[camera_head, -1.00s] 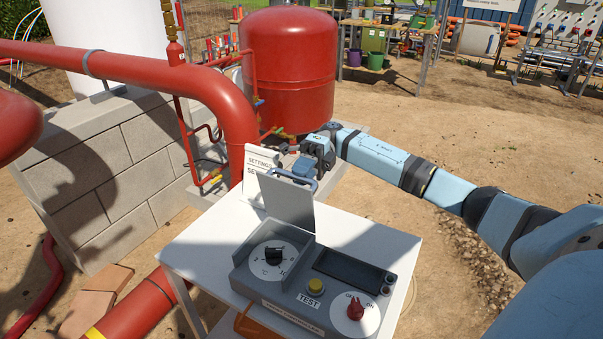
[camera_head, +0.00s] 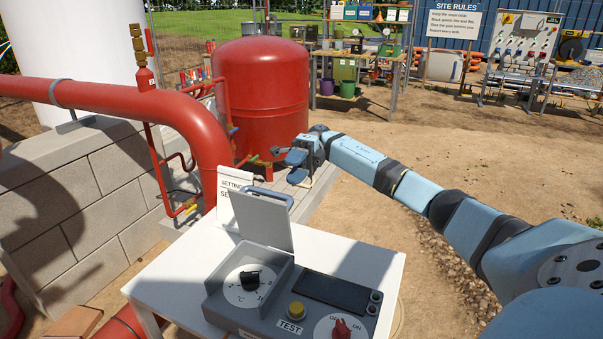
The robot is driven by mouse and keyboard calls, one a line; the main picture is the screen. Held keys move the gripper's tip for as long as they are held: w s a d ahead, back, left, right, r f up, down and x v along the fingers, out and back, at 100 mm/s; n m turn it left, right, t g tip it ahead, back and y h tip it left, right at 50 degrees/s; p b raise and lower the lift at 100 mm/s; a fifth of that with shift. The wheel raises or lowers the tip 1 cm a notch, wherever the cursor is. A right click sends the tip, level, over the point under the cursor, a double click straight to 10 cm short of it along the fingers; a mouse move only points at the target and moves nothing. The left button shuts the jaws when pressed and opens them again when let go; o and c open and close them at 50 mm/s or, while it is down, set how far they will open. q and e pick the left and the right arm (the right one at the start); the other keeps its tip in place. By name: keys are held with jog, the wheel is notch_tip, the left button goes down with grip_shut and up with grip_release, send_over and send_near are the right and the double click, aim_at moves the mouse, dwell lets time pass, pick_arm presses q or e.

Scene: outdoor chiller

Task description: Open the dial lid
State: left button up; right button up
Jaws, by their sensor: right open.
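The grey dial lid (camera_head: 262,218) stands raised, tilted slightly back, on the control box (camera_head: 240,318), with a blue-grey handle (camera_head: 268,196) along its top edge. Under it the white dial (camera_head: 248,286) with its black knob is uncovered. My right gripper (camera_head: 294,167) is open and empty, just behind and above the lid's top right corner, and looks apart from the handle. My left gripper is not in view.
The box sits on a white table (camera_head: 175,270) and also bears a yellow TEST button (camera_head: 297,310) and a red switch (camera_head: 341,328). A settings card (camera_head: 231,190) stands behind the lid. A red pipe (camera_head: 190,125) and red tank (camera_head: 262,100) lie beyond. Open ground is right.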

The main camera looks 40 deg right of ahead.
pick_arm(q)
jog(key=b, duration=0.3)
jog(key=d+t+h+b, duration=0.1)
jog(key=b, duration=0.3)
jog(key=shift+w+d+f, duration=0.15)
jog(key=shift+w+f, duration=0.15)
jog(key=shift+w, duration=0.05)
pick_arm(e)
jog(key=v, duration=0.4)
jog(key=shift+w+d, duration=0.1)
jog(key=shift+d, duration=0.15)
